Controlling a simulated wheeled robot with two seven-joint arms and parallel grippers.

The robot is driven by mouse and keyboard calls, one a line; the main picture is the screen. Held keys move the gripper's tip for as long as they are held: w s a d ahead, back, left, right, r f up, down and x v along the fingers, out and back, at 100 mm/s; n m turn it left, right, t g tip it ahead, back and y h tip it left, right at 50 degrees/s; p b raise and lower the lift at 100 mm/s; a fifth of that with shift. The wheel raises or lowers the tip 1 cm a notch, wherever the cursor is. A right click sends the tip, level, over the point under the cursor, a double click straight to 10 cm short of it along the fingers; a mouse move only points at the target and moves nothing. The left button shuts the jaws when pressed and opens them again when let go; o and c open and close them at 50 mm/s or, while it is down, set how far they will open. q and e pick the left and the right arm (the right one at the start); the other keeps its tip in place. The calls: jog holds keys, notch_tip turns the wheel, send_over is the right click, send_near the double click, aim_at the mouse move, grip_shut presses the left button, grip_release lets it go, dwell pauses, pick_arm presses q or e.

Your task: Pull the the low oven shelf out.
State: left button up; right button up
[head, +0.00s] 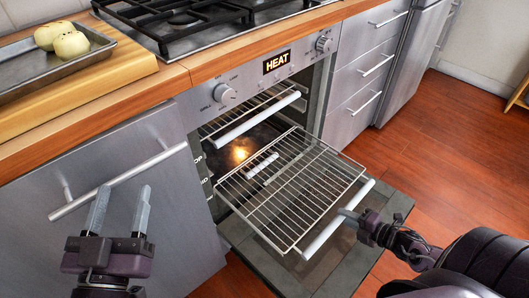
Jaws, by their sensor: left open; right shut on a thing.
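The low oven shelf (290,187) is a wire rack that sticks well out of the oven, above the lowered oven door (378,239). A pale bar (322,233) runs along its front edge. My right gripper (345,214) is at this bar, near its middle, and is shut on it; its fingertips are partly hidden. My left gripper (117,212) is open and empty, fingers pointing up, in front of the steel front left of the oven. An upper shelf (253,113) with its own pale bar sits further back in the oven.
A lit HEAT display (276,62) and knobs are on the oven panel. A bar handle (120,182) is near my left gripper. Drawers (361,75) stand right of the oven. A tray (57,66) with pale round items lies on the counter. The wooden floor (435,170) at right is clear.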

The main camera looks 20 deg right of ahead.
jog(key=shift+d+r, duration=0.15)
jog(key=shift+d, duration=0.05)
jog(key=shift+s+a, duration=0.1)
jog(key=shift+s, duration=0.05)
jog(key=shift+s+d+p, duration=0.4)
jog(key=shift+s+p, duration=0.2)
jog(key=shift+s, duration=0.25)
pick_arm(q)
jog(key=s+a+f+g+y, duration=0.1)
jog(key=f+g, duration=0.3)
jog(key=f, duration=0.6)
jog(key=s+a+f+g+y, duration=0.1)
jog(key=s+f+g, duration=0.3)
jog(key=f, duration=0.5)
jog(key=s+a+f+g+y, duration=0.1)
jog(key=s+f+g+y, duration=0.2)
jog(key=f+g, duration=0.3)
jog(key=shift+s+f+y, duration=0.15)
jog(key=shift+f+y, duration=0.15)
jog(key=shift+f, duration=2)
pick_arm(e)
jog(key=shift+s+d, duration=0.2)
jog(key=shift+s, duration=0.55)
pick_arm(q)
jog(key=shift+a, duration=0.1)
pick_arm(e)
jog(key=o, duration=0.8)
jog(key=shift+o, duration=0.2)
